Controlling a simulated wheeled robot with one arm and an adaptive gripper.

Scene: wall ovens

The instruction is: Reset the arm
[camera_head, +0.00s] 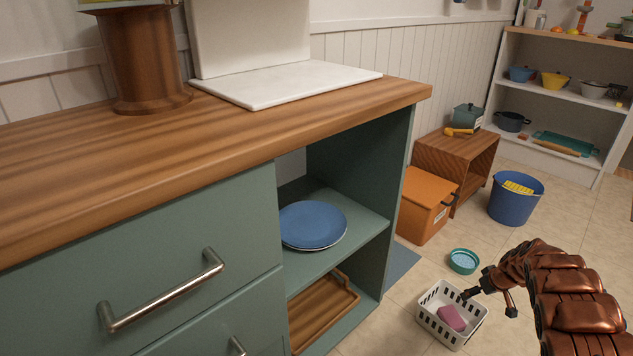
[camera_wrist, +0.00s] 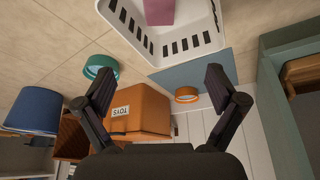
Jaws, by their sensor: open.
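My copper-coloured arm comes in from the lower right of the head view. My gripper (camera_head: 487,289) is at its end, seen in front of the white slotted basket on the floor. In the wrist view my gripper (camera_wrist: 160,92) shows two dark fingers spread wide with nothing between them. The white basket (camera_head: 433,321) holds a pink block (camera_head: 452,317). The basket also shows at the top of the wrist view (camera_wrist: 206,42), with part of the pink block (camera_wrist: 159,10) cut off by the frame edge.
A teal counter (camera_head: 190,207) with an open shelf and blue plates (camera_head: 312,225) stands at left. An orange toy box (camera_head: 424,205), a blue bucket (camera_head: 515,198) and a teal bowl (camera_head: 463,261) are on the floor. A white shelf (camera_head: 555,87) stands behind. Tiled floor is clear at right.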

